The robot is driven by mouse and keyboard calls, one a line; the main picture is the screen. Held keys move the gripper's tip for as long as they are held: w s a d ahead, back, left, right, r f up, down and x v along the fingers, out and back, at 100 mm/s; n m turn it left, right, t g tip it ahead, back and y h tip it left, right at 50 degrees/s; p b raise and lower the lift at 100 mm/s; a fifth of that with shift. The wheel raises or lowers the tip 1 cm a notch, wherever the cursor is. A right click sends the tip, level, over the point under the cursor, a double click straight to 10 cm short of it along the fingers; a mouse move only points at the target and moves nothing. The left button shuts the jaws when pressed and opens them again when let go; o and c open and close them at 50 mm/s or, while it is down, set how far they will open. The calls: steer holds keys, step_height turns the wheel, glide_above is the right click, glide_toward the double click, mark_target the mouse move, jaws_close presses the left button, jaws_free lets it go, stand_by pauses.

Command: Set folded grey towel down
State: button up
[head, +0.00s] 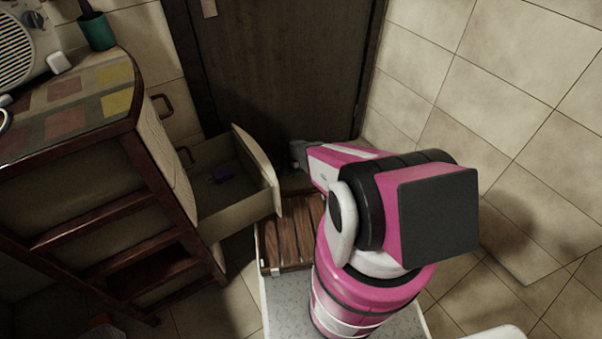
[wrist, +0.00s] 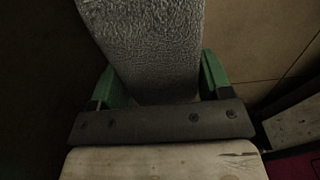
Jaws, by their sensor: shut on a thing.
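The folded grey towel (wrist: 150,45) shows in the wrist view as a thick, textured pale-grey slab running up out of the top of the picture. My gripper (wrist: 161,82) has its green fingers on either side of the towel and is shut on it. The towel's far end lies outside the wrist view. What lies directly under the towel is too dark to tell.
An open drawer (head: 268,170) juts from the wooden cabinet (head: 150,150), with a small purple object (head: 222,174) inside. A slatted wooden board (head: 290,240) lies beside my arm. A dark door (head: 280,70) stands behind, and a tiled wall (head: 500,90) closes off the right.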

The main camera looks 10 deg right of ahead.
steer(key=w+d+f, duration=0.1)
steer(key=d, duration=0.1)
steer(key=w+d+f, duration=0.2)
steer(key=shift+w+d+f, duration=0.2)
steer(key=shift+w, duration=0.05)
steer(key=shift+f, duration=1.95)
steer(key=shift+f, duration=0.15)
steer(key=o, duration=0.9)
